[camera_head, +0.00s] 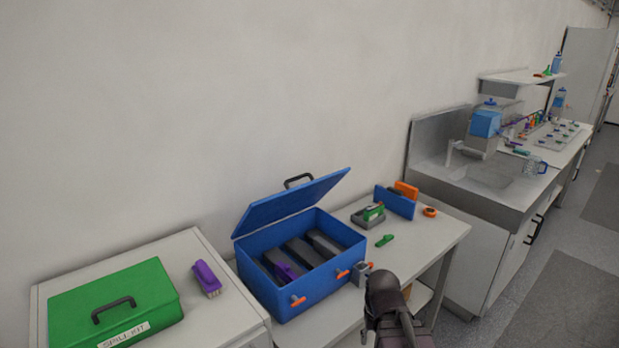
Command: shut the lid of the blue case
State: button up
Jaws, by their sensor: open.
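The blue case (303,286) stands on the light table in the middle of the camera_head view. Its lid (290,208) is raised and tilts back toward the wall, with a dark handle on its outer side. Dark slab-like items and a purple piece lie inside. Two orange latches (298,301) hang on its front. My gripper (386,292) is dark and shows just right of the case's front right corner, apart from the lid. It is open; its fingertips are hard to make out, and I see nothing held.
A green spill kit box (115,305) and a purple brush-like item (207,279) stand at left. Right of the case are a grey holder (368,217), a green piece (385,240), a blue bin (395,202) and an orange ring (430,212). A sink counter (480,190) stands further right.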

aim_at(260, 214)
jog(key=z, duration=0.65)
jog(key=k, duration=1.05)
jog(key=u, duration=0.7)
jog(key=i, duration=1)
jog(key=u, duration=0.1)
